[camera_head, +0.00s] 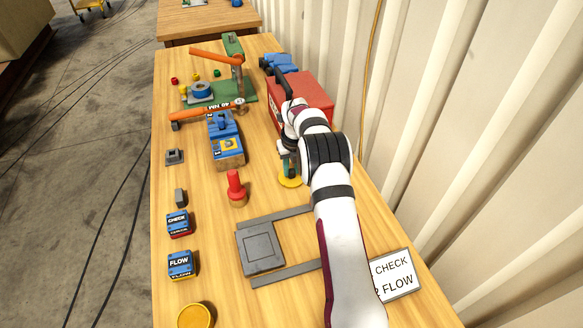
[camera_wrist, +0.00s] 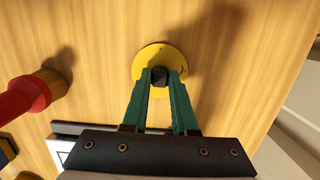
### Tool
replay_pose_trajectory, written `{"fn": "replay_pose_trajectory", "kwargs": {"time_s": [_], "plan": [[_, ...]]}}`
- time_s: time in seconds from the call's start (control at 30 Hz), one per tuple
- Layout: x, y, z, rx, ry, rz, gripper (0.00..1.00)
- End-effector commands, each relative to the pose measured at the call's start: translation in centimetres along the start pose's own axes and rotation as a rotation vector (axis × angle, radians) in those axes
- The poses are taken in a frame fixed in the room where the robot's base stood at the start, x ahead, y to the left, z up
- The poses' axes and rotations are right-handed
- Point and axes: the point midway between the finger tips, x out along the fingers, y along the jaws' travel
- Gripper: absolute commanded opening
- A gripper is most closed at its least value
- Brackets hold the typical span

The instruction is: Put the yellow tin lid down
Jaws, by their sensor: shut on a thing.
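The yellow tin lid (camera_head: 291,183) is a flat round disc with a small dark knob, low over the right side of the wooden table. It also shows in the wrist view (camera_wrist: 150,55), face up. My gripper (camera_head: 289,168) has its green fingers (camera_wrist: 160,77) closed on the dark knob from above. I cannot tell whether the lid touches the table. A yellow round tin (camera_head: 196,316) stands at the near left edge, partly cut off by the frame.
A red peg on a wooden base (camera_head: 236,188) stands left of the lid. A grey frame with a plate (camera_head: 262,250) lies nearer. A blue block (camera_head: 226,140), a red toolbox (camera_head: 308,98) and a hammer (camera_head: 205,112) lie farther. A "CHECK FLOW" sign (camera_head: 392,275) is at right.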

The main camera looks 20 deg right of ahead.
Motion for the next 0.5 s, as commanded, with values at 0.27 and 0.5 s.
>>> {"fn": "replay_pose_trajectory", "kwargs": {"time_s": [0.27,0.5], "plan": [[0.17,0.00,-0.01,-0.001,0.000,0.000,0.32],[0.14,0.00,-0.01,-0.001,0.000,0.000,0.56]]}}
